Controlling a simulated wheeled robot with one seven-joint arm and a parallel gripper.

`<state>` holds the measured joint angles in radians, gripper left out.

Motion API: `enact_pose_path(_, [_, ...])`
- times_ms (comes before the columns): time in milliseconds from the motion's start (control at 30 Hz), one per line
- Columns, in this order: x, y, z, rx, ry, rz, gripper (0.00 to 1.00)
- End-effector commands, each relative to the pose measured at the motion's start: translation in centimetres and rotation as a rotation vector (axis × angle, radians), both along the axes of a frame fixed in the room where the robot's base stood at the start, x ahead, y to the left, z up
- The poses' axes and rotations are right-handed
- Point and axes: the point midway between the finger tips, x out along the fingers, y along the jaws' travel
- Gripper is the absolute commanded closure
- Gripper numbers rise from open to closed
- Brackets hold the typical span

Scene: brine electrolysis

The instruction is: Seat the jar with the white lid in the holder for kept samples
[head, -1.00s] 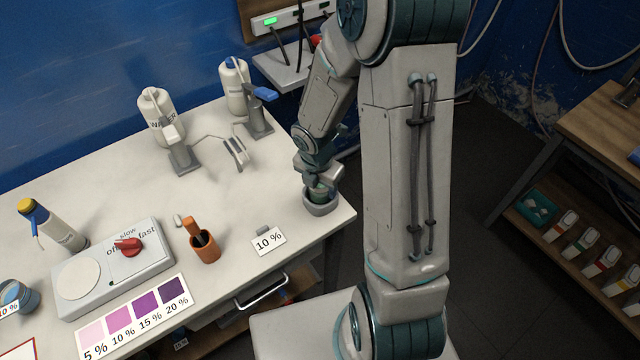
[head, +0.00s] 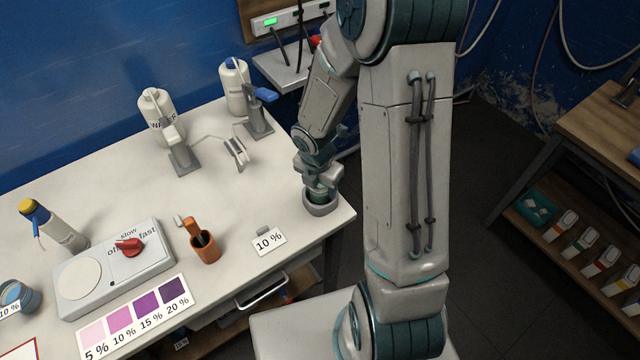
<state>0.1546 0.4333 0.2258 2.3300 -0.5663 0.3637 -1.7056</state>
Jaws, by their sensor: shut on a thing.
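My gripper (head: 319,188) points down at the right front corner of the white table. It is shut on a jar (head: 320,197), of which only a greenish strip shows. The jar's lid is hidden by the gripper, so I cannot tell its colour. The jar is inside a grey round holder (head: 321,209) that stands near the table edge. I cannot tell whether the jar rests on the holder's floor.
An orange pot (head: 205,248), a stirrer plate with red knob (head: 115,265) and a purple colour chart (head: 135,318) lie further left. White bottles (head: 157,115) and metal stands (head: 182,152) are behind.

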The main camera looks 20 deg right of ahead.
Motion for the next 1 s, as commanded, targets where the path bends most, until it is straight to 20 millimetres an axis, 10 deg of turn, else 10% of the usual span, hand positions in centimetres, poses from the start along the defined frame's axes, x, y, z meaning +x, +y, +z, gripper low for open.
enact_pose_path(567, [-0.02,0.00,-0.39,0.000,0.000,-0.001,0.80])
enact_pose_path(600, [-0.02,-0.01,-0.32,0.000,0.000,-0.001,0.40])
enact_pose_path(633, [-0.03,0.00,-0.32,0.000,0.000,-0.001,0.31])
enact_pose_path(1000, [-0.10,-0.04,0.26,-0.001,0.002,0.000,0.23])
